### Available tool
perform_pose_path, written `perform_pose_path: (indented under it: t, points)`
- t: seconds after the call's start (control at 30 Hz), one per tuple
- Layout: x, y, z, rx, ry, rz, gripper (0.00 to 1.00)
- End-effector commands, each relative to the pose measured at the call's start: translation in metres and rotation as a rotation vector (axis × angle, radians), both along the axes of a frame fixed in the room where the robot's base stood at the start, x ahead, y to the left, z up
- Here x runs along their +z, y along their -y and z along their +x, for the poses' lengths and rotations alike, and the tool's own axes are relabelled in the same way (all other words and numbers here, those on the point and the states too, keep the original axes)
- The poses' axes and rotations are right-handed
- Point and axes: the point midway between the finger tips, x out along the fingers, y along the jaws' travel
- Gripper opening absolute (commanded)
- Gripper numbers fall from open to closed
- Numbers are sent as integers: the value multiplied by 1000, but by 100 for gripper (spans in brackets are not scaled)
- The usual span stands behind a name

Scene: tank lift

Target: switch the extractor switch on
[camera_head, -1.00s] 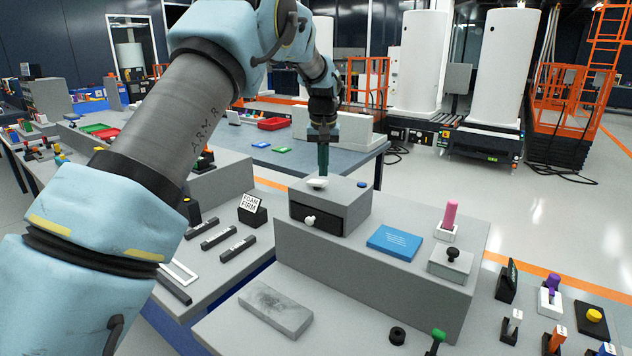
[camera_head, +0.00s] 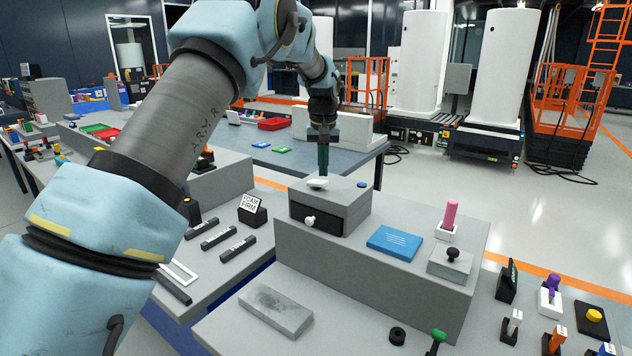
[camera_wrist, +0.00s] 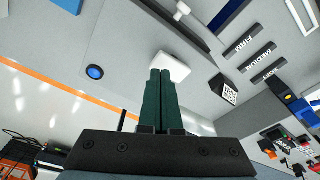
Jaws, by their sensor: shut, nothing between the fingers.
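A small white switch piece (camera_head: 318,183), which I take to be the extractor switch, sits on top of a grey box (camera_head: 352,193). It also shows in the wrist view as a white square (camera_wrist: 176,64). My gripper (camera_head: 323,173) points down at it, with its green fingers closed together and empty. In the wrist view the fingertips (camera_wrist: 160,72) overlap the near part of the white piece. I cannot tell whether they touch it. The fingers hide part of the white piece, and its on or off position is not clear.
A blue button (camera_head: 362,184) is on the same box top, and shows in the wrist view (camera_wrist: 95,72). The box has a dark drawer with a white knob (camera_head: 309,220).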

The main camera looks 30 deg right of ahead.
Motion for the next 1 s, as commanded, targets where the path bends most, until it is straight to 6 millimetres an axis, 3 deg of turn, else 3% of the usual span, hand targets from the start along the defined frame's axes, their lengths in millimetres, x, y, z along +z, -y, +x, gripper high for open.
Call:
perform_pose_path:
  t: [1.0]
  points:
    - [-7, 0, 0, 0, 0, 0, 0]
